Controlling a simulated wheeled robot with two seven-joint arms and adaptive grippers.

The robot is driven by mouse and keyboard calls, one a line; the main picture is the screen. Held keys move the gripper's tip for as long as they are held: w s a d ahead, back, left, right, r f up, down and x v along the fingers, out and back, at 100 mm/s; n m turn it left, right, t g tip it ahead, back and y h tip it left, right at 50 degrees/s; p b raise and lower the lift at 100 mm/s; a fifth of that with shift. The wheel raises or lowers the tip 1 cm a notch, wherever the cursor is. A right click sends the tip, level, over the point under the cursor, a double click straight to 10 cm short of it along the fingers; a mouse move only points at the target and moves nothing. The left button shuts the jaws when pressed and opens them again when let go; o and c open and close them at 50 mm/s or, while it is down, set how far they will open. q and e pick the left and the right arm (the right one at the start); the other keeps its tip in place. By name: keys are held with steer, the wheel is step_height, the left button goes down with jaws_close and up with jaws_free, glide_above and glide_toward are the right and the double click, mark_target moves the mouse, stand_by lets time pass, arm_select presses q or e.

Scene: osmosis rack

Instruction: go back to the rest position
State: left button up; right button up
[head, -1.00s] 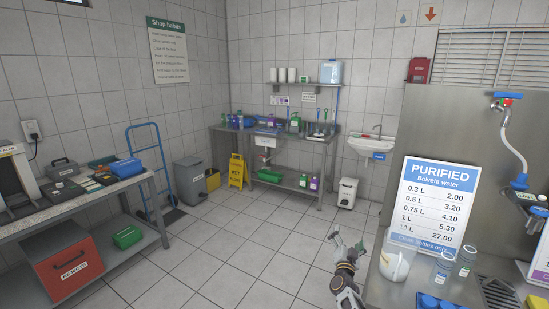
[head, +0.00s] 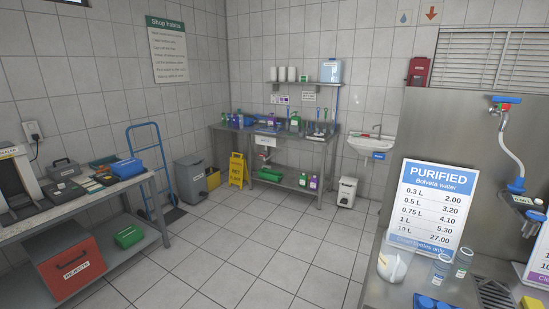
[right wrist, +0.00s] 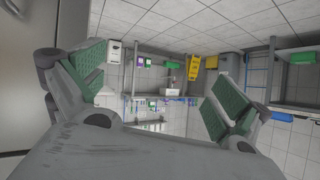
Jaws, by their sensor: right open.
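My right gripper (right wrist: 152,95) shows in the right wrist view, with its two green-padded fingers wide apart and nothing between them. That view is upside down, with the tiled floor at the top and the far wash bench (right wrist: 165,70) beyond the fingers. Neither gripper shows in the head view now. My left gripper is in no view.
A steel counter (head: 385,292) at the right holds a clear pitcher (head: 391,265), two small bottles (head: 440,268) and a price sign (head: 436,205). A grey bench (head: 150,180) stands at the left. The tiled floor (head: 240,250) between them is clear.

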steer(key=s+f+n+g+p, duration=0.1)
steer(key=s+f+g, duration=0.1)
steer(key=s+f, duration=0.5)
steer(key=s+f+n+g, duration=0.1)
steer(key=s+f+g, duration=0.15)
steer(key=s, duration=0.75)
steer(key=s+f+n+g+p, duration=0.1)
steer(key=s+f, duration=0.4)
steer(key=s, duration=0.4)
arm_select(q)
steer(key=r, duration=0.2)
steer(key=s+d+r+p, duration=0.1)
arm_select(e)
steer(key=s+d+f+n+g, duration=0.1)
steer(key=s+f+g, duration=0.1)
steer(key=s, duration=1)
steer(key=s+d+f+g, duration=0.2)
steer(key=s+f+g, duration=0.1)
steer(key=s, duration=1)
steer(key=shift+s+n, duration=0.2)
steer(key=shift+n, duration=0.2)
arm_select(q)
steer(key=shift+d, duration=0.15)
arm_select(e)
steer(key=shift+d, duration=0.15)
